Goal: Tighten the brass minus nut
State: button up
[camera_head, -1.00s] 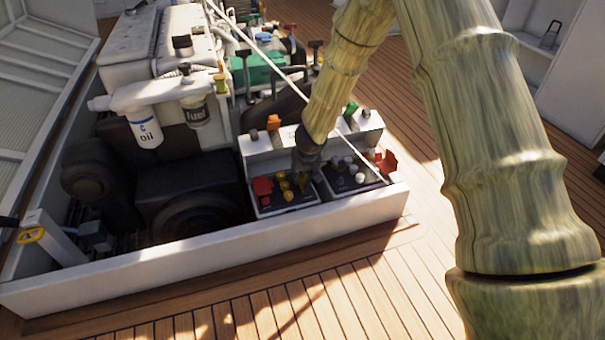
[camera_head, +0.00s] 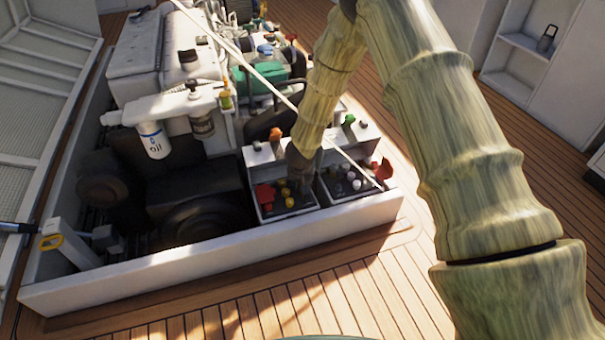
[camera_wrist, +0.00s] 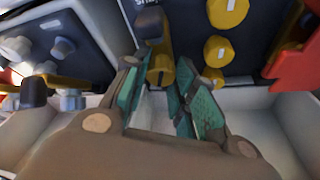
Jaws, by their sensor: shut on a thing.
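The brass nut (camera_wrist: 161,70), with a dark knob-like end, stands between the teal-padded fingers of my gripper (camera_wrist: 166,88) in the wrist view. The fingers are closed on it near their tips. Part of the nut is hidden by the pads, and I cannot read a minus sign on it. In the head view my gripper (camera_head: 302,165) reaches down between the two dark battery tops, and the nut is hidden behind it there.
The left battery (camera_head: 290,210) carries yellow caps (camera_head: 286,192) and a red cover (camera_head: 265,196). The right battery (camera_head: 345,192) has pale caps and another red cover (camera_head: 383,171). A white hatch rim (camera_head: 230,252) runs in front. The engine (camera_head: 150,60) stands behind; wooden deck lies outside.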

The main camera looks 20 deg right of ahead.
jog(key=shift+a+r+m+g+h+p, duration=0.15)
jog(key=shift+m+p, duration=0.55)
jog(key=shift+p, duration=1.35)
jog(key=shift+a+r+m+g+h+p, duration=0.2)
jog(key=shift+m+p, duration=0.5)
jog(key=shift+p, duration=1.3)
jog(key=shift+d+f+m+h+p, duration=0.2)
jog(key=shift+f+m+p, duration=0.25)
jog(key=shift+p, duration=0.9)
jog(key=o, duration=1)
jog(key=shift+a, duration=0.1)
jog(key=shift+d, duration=0.2)
jog(key=shift+r, duration=0.1)
jog(key=shift+v, duration=3.95)
jog(key=shift+a, duration=0.1)
